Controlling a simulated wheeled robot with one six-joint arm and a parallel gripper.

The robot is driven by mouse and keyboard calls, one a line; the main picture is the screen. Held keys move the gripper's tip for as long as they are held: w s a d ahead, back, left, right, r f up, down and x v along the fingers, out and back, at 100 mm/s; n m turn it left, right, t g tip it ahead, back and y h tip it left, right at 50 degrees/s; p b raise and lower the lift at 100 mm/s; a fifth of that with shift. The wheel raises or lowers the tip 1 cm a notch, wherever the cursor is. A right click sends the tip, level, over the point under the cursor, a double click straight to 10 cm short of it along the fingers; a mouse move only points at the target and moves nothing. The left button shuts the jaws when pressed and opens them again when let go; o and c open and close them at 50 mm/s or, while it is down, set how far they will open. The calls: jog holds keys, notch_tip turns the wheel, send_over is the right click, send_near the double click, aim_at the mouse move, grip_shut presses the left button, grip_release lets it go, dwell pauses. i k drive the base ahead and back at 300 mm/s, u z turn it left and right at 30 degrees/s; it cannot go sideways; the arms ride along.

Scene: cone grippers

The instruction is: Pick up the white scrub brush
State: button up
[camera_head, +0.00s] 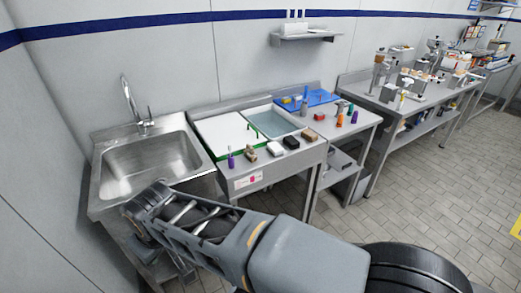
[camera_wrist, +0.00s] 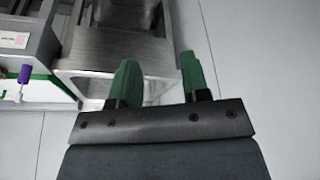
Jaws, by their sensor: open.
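A small pale block (camera_head: 274,148), possibly the white scrub brush, lies near the front edge of the steel counter (camera_head: 285,172). It sits between a tan item and a black block; its bristles are too small to make out. I cannot see it in the wrist view. My gripper (camera_wrist: 157,72) shows two green fingers spread apart with nothing between them. The steel sink (camera_wrist: 110,45) is beyond the fingers. In the head view my arm reaches left toward the sink, and the gripper's fingers cannot be made out there.
A purple-handled tool (camera_head: 231,157) stands at the counter's left end and shows in the wrist view (camera_wrist: 25,75). A black block (camera_head: 291,142) and a brown block (camera_head: 309,135) are to the right. A white board (camera_head: 222,130) and a water basin (camera_head: 275,122) lie behind. The tap (camera_head: 135,105) rises behind the sink.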

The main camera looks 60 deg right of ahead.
aim_at(249, 152)
jog(key=z, duration=0.9)
jog(key=i, duration=0.85)
jog(key=z, duration=0.85)
